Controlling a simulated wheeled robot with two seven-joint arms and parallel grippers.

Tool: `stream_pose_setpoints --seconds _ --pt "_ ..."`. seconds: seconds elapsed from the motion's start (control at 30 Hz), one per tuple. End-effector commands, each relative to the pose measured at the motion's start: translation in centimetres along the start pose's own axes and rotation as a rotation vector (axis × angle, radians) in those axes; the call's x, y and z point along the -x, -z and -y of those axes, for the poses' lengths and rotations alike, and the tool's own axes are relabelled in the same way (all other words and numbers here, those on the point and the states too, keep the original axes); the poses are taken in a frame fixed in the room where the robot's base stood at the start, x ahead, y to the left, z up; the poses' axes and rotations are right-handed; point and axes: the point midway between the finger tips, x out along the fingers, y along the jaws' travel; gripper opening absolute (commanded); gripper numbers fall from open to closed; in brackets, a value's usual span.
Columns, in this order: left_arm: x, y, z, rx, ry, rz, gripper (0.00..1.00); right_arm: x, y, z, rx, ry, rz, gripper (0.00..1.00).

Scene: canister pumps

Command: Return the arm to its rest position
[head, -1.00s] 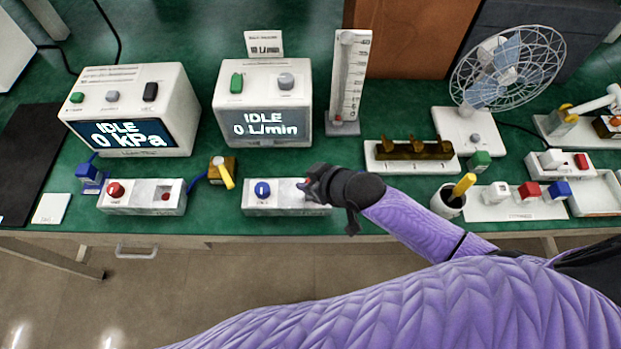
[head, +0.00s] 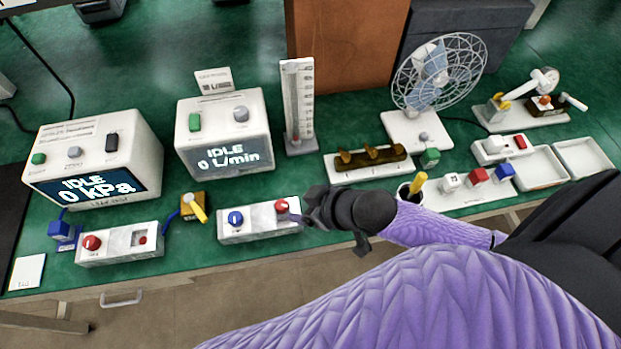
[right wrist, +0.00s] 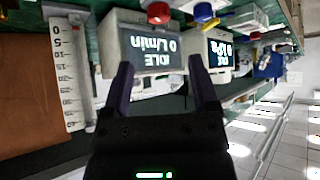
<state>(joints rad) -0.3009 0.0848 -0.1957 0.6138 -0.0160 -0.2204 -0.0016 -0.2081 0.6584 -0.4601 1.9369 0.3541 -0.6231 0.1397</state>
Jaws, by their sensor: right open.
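My right arm comes in from the lower right in purple sleeving. Its black gripper (head: 318,208) is at the front edge of the green bench, just right of the white block with a blue and a red knob (head: 258,228). In the right wrist view the two fingers (right wrist: 160,88) are apart with nothing between them. The flow meter box (head: 224,140) reads IDLE 0 L/min, and the pressure box (head: 95,160) reads IDLE 0 kPa. My left gripper is out of view.
A white block with a red knob (head: 120,245) and a yellow-handled valve (head: 194,207) are at left. Floor shows in front of the bench.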

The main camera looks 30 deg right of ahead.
Motion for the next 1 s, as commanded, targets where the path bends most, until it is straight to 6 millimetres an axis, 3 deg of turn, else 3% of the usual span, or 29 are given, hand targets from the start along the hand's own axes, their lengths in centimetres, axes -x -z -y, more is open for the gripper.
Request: stream_pose_setpoints --seconds 0.13,0.57,0.67,0.8,1.0 --pt "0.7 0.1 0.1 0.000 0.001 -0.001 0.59 1.6 0.0 0.0 0.001 0.000 0.001 0.76" --pt "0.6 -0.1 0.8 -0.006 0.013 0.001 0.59 1.7 0.0 0.0 0.000 0.001 0.000 0.76" --pt "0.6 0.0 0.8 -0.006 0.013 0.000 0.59 1.9 0.0 0.9 -0.011 -0.004 0.023 0.76" --pt "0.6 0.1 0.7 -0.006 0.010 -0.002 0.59 3.5 -0.3 3.0 -0.056 -0.045 0.127 0.76" --pt "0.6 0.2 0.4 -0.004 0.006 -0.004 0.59 7.4 -2.0 4.0 -0.167 -0.138 0.324 0.76"
